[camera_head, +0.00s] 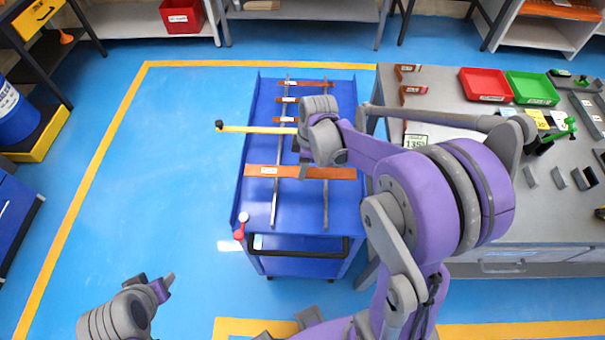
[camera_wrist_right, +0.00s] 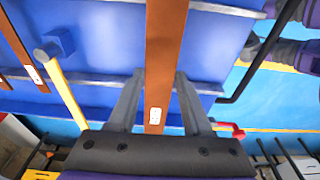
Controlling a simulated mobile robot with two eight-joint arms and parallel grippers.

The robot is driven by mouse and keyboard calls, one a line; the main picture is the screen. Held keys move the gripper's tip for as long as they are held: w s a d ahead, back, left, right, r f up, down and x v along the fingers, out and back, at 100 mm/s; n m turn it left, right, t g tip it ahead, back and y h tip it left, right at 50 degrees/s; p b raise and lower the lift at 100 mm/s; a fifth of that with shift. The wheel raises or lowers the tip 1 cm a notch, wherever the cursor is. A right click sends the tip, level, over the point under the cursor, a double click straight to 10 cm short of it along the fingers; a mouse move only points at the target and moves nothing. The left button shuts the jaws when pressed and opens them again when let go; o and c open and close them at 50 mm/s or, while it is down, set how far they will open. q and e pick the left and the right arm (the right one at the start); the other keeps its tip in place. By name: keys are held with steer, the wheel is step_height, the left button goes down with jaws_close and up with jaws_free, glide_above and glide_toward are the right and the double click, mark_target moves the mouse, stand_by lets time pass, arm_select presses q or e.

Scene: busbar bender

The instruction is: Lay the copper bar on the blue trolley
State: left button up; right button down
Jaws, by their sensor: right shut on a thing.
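The blue trolley (camera_head: 262,215) stands in the middle of the head view, with two thin grey rails running along its top. A wide copper bar (camera_head: 268,171) with a white label lies crosswise over both rails; I cannot tell whether it touches them. My right gripper (camera_head: 303,172) is over the bar's middle, shut on it. In the right wrist view the bar (camera_wrist_right: 165,45) runs between the two fingers of the gripper (camera_wrist_right: 158,95), and its label shows. My left gripper (camera_head: 152,282) is empty and open, low over the floor at lower left, away from the trolley.
Narrower copper bars (camera_head: 300,83) lie on the trolley's far part. A yellow rod (camera_head: 255,129) with a black end sticks out past its left edge. A grey workbench (camera_head: 440,95) with a red bin (camera_head: 485,84) and green bin (camera_head: 532,88) stands right.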

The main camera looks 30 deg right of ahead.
steer(key=shift+f, duration=2.1)
steer(key=shift+f+b, duration=0.45)
steer(key=shift+b, duration=0.1)
steer(key=shift+c, duration=1.7)
jaws_free()
